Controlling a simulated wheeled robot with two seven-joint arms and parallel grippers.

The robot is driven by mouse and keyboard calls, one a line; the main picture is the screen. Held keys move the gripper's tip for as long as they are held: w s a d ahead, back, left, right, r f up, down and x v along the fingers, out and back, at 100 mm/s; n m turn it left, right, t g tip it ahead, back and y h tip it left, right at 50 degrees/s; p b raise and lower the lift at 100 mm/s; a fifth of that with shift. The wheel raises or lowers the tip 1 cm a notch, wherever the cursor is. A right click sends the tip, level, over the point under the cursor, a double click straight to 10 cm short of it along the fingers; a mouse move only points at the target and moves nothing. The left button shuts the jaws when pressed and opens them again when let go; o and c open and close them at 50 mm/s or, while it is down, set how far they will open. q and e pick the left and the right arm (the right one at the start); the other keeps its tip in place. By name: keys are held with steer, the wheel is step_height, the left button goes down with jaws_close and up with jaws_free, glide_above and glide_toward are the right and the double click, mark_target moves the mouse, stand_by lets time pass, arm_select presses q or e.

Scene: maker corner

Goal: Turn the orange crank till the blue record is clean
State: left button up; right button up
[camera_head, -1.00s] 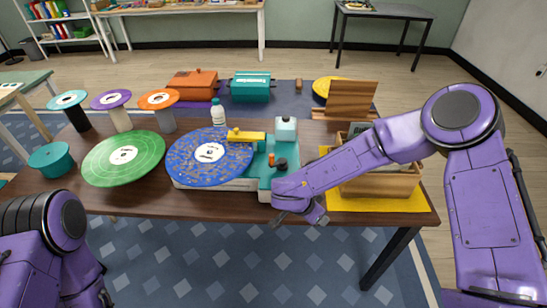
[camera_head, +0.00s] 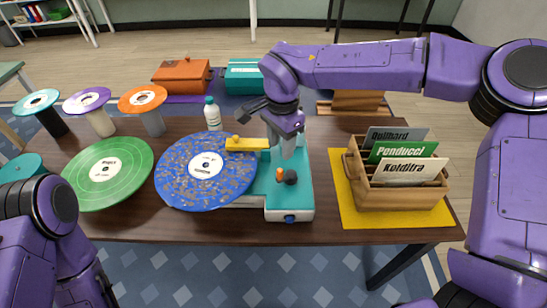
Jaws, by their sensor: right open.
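The blue record (camera_head: 181,182) lies flat on the turntable-like cleaning machine (camera_head: 290,203); brown specks and blotches cover much of its surface around a white label. A yellow arm (camera_head: 247,144) of the machine reaches over the record's right edge. The small orange crank knob (camera_head: 279,173) stands on the teal top beside a dark round knob (camera_head: 291,177). My right gripper (camera_head: 268,116) is open and empty, above the back of the machine, behind the crank and apart from it. It partly hides the machine's pale rear block. My left arm shows at the lower left, its gripper out of frame.
A green record (camera_head: 108,172) lies left of the machine. A white bottle (camera_head: 212,114) stands behind the blue record. A wooden crate (camera_head: 400,197) with record sleeves sits on a yellow mat (camera_head: 352,213) at right. Several disc-topped stands (camera_head: 142,100) are at back left.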

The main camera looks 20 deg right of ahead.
mark_target(280, 170)
step_height(280, 170, down, 10)
steer(key=shift+s+a+r+p, duration=0.1)
steer(key=shift+s+a+p, duration=0.05)
steer(key=shift+p, duration=0.35)
steer(key=shift+s, duration=0.15)
jaws_close()
